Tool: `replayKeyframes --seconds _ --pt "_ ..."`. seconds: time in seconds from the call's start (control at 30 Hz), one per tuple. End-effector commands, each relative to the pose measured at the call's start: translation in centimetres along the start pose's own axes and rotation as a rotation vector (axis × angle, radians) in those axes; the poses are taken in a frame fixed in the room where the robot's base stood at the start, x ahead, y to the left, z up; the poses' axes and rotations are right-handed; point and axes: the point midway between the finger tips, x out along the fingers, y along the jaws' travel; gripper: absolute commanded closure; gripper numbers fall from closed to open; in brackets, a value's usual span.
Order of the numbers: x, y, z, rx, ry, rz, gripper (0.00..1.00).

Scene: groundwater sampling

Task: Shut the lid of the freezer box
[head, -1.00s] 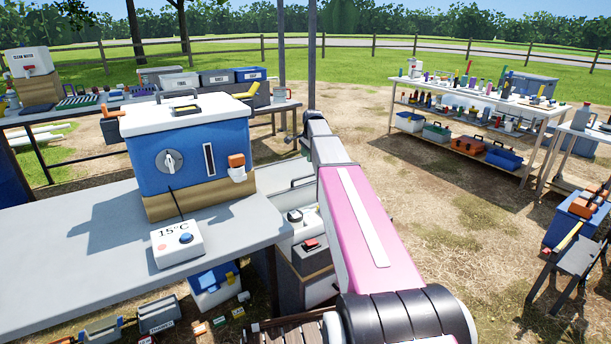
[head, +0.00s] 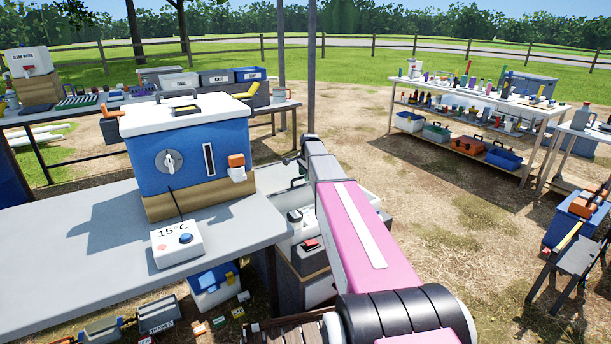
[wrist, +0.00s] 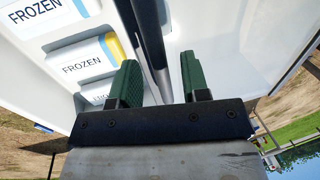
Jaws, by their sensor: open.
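In the wrist view, packs labelled FROZEN (wrist: 82,62) lie in a white-walled box, which I take as the freezer box (wrist: 215,30). A dark bar (wrist: 150,40) runs down between the two green fingers of my gripper (wrist: 158,65). The fingers are open, one on each side of the bar, with a gap at least on the right. I cannot tell whether the bar is the lid's handle or edge. In the head view, a pale box (head: 270,180) stands behind the bench, partly hidden by my pink arm. My gripper is hidden there.
A grey bench (head: 80,235) at left carries a blue box with a white lid (head: 190,150) and a 15°C display unit (head: 176,243). A white shelf table (head: 470,97) stands at back right. Bare ground lies right of my arm.

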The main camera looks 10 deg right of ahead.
Motion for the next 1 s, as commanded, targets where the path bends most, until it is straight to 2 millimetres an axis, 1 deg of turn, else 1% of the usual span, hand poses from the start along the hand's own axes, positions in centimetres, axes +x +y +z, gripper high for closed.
replayKeyframes --seconds 0.17,0.27,0.3,0.53,0.67,0.77,0.87,1.0 --pt "0.0 0.0 0.0 0.000 0.000 0.000 0.58" --pt "0.0 0.0 0.0 0.000 0.000 0.000 0.87" --pt "0.0 0.0 0.0 0.000 0.000 0.000 1.00" --pt "-0.1 0.3 0.0 0.000 0.000 0.000 1.00" --pt "-0.4 1.6 0.1 0.001 0.000 0.000 1.00" --pt "-0.8 3.5 0.1 0.003 0.000 0.001 1.00" --pt "-1.3 6.1 0.2 0.002 0.001 0.001 1.00" --pt "-2.2 10.4 0.3 0.004 0.001 0.001 1.00"
